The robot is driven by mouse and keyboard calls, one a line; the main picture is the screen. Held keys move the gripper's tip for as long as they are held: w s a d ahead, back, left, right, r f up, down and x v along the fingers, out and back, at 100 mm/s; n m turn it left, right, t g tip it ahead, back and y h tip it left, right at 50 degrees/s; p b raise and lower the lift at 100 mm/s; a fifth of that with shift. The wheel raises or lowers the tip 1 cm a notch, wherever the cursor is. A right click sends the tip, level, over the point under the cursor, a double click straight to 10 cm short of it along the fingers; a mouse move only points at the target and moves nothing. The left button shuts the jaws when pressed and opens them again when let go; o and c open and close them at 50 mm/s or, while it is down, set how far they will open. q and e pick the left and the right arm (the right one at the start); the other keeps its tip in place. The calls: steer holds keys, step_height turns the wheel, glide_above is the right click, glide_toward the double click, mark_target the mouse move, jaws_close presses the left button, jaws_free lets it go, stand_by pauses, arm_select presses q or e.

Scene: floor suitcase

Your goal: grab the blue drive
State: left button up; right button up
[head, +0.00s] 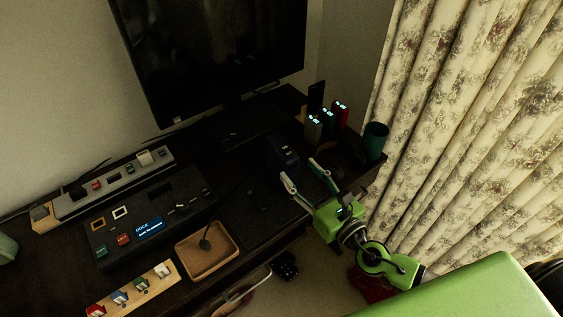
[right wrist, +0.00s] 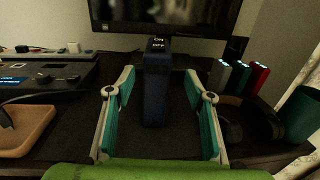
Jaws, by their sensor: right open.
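A dark blue upright box (head: 285,152) stands on the dark desk, with an ON/OFF switch on its top; it also shows in the right wrist view (right wrist: 155,95). It looks like the blue drive. My right gripper (head: 298,171) is open and empty in front of it, pointing at it. In the right wrist view the box appears between the two spread fingers, with a gap on each side. How far the fingers reach along it is hard to tell. My left gripper is out of view.
Grey, green and red upright units (head: 327,117) with lights and a teal cup (head: 376,140) stand to the right. Headphones lie near the cup. A monitor (head: 215,50) stands behind. A control panel (head: 148,222) and wooden tray (head: 207,252) lie left. A curtain hangs right.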

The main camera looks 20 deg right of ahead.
mark_target(295, 166)
steer(key=x, duration=0.3)
steer(key=shift+w+p, duration=0.25)
steer(key=shift+p, duration=0.05)
steer(key=shift+w+a+r, duration=0.1)
steer(key=shift+w+a, duration=0.15)
steer(key=shift+w, duration=0.25)
steer(key=p+x, duration=0.1)
steer(key=x, duration=0.3)
steer(key=shift+w+a, duration=0.1)
steer(key=shift+a, duration=0.1)
steer(key=c, duration=1.4)
jaws_close()
